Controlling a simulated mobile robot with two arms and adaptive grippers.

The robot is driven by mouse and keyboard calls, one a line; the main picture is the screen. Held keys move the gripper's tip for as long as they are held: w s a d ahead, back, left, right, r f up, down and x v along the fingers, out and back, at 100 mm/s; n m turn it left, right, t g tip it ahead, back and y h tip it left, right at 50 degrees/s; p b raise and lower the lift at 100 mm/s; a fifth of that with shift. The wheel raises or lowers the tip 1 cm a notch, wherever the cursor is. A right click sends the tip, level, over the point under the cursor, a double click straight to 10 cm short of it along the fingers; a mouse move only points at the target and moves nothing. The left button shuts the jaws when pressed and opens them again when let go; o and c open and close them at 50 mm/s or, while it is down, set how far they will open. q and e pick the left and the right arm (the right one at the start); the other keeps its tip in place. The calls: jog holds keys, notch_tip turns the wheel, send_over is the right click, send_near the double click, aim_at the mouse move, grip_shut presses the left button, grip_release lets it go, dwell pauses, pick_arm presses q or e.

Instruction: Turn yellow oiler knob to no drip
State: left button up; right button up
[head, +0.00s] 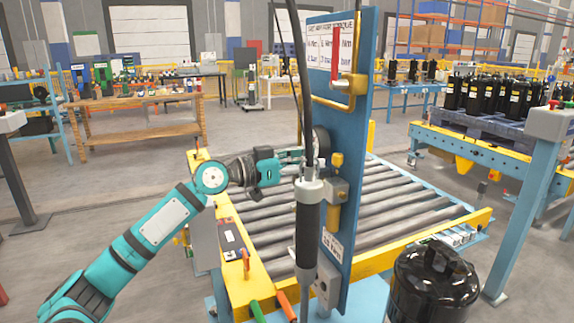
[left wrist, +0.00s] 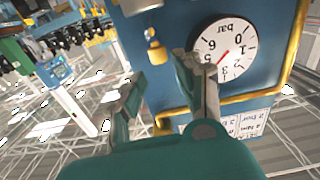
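The yellow oiler knob (head: 337,159) sits on top of a grey unit (head: 334,190) on the blue upright panel (head: 349,110). In the left wrist view, which is turned upside down, the small yellow knob (left wrist: 155,51) shows beyond the fingers, against the blue panel. My left gripper (head: 292,156) reaches in from the left to the panel, near the knob's height. In the left wrist view its fingers (left wrist: 166,82) are apart with nothing between them. One finger overlaps the edge of the pressure gauge (left wrist: 222,48). The knob's setting marks cannot be read. My right gripper is not in view.
A hanging tool (head: 308,225) with a dark cable stands in front of the panel's lower part. A red-handled valve (head: 340,85) and yellow pipe are above. A roller conveyor (head: 270,218) lies behind. A black compressor (head: 433,285) stands at the front right.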

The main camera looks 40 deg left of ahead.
pick_arm(q)
jog(key=v, duration=0.6)
jog(key=shift+s, duration=0.2)
